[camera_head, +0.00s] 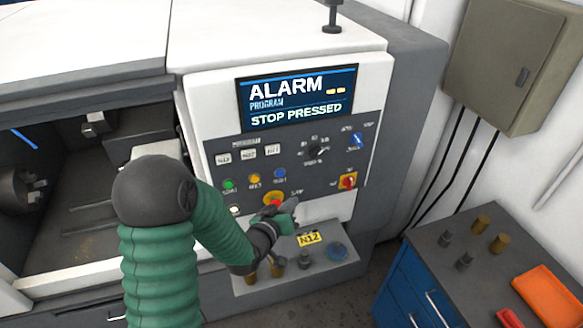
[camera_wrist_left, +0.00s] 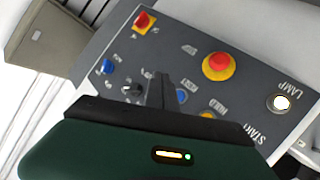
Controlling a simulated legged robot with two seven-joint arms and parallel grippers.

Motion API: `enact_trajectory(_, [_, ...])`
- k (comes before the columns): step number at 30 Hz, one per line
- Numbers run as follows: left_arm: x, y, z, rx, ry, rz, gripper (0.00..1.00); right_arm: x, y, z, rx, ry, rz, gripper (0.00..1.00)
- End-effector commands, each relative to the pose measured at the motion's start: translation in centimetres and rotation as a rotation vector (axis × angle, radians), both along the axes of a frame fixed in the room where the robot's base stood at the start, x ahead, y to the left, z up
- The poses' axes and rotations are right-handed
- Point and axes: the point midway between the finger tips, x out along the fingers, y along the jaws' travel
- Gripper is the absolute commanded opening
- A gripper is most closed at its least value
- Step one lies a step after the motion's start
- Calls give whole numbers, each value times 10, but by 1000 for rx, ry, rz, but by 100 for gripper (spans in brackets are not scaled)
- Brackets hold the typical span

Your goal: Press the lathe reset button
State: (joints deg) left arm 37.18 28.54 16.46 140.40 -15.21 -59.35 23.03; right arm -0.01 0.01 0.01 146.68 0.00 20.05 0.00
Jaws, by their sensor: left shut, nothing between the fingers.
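The lathe control panel (camera_head: 325,170) carries a row of small buttons: green, yellow and blue. The blue button (camera_head: 280,173) is at the right end of that row; its label is too small to read. It also shows in the left wrist view (camera_wrist_left: 182,96), just right of my fingers and partly hidden. My left gripper (camera_head: 290,205) is shut and empty, in front of the panel, below the blue button and beside the red emergency stop (camera_head: 275,201). I cannot tell whether it touches the panel. In the wrist view its fingers (camera_wrist_left: 159,88) point up the picture. My right gripper is out of view.
The screen (camera_head: 297,97) reads ALARM and STOP PRESSED. A red-yellow switch (camera_head: 347,181) and a blue knob (camera_head: 356,140) are at the panel's right. A ledge (camera_head: 345,262) juts out below. A blue cabinet (camera_head: 410,290) stands at the right.

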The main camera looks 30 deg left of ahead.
Motion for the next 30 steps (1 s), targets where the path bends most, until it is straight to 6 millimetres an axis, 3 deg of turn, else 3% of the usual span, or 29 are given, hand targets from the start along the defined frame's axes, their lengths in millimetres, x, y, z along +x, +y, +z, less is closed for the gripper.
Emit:
enact_trajectory(8, [3, 2, -1, 0, 3, -1, 0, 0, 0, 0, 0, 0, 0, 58])
enact_trajectory(24, [48, 56, -1, 1, 2, -1, 0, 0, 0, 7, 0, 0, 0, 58])
enact_trajectory(30, [57, 66, -2, 1, 3, -1, 0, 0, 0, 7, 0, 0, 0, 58])
